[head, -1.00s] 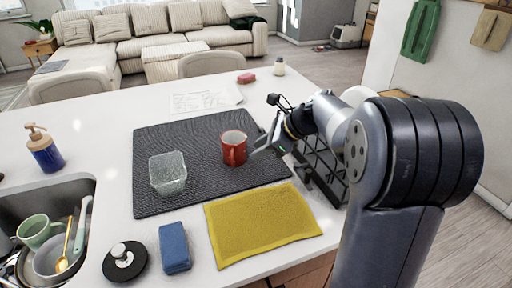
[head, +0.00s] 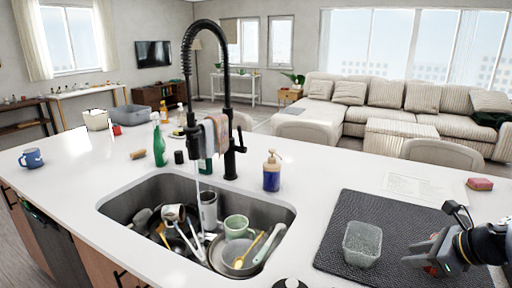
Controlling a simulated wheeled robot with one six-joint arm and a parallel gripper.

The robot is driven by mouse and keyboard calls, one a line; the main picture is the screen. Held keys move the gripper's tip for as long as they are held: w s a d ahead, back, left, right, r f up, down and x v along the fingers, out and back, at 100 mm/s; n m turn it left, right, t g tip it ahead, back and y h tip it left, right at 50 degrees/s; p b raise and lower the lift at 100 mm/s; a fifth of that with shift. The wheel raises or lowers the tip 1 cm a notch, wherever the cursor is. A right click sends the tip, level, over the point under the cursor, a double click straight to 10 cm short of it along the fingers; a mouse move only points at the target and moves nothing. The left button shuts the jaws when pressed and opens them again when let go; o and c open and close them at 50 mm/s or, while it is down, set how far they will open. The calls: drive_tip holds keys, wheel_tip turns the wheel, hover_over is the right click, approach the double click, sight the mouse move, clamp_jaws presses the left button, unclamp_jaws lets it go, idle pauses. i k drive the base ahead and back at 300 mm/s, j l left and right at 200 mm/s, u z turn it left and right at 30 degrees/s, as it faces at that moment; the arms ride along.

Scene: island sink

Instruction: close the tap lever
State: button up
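The black tap (head: 228,100) with a coiled spring neck stands behind the sink. Its lever (head: 240,138) sticks up on the right side of the tap body. A thin stream of water (head: 197,172) runs from the spout into the sink (head: 120,205). My gripper (head: 422,256) is at the lower right, over the dark mat and well to the right of the lever. I cannot tell if its fingers are open or shut, or if it holds anything. A small red patch shows at the gripper.
The sink holds cups, pans and utensils (head: 238,250). A blue soap dispenser (head: 271,174) stands right of the tap. A cloth (head: 214,132) hangs at the tap. A clear container (head: 361,244) sits on the dark mat (head: 345,210). A green bottle (head: 159,146) stands left.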

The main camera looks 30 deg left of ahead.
sight(242, 149)
drive_tip(key=u, duration=1.25)
drive_tip(key=i+j, duration=0.2)
drive_tip(key=j, duration=0.15)
drive_tip(key=i+j+z, duration=0.1)
drive_tip(key=j, duration=0.25)
drive_tip(key=i+j, duration=0.25)
drive_tip(key=i+j+z, duration=0.1)
drive_tip(key=j, duration=0.35)
drive_tip(key=i, duration=0.1)
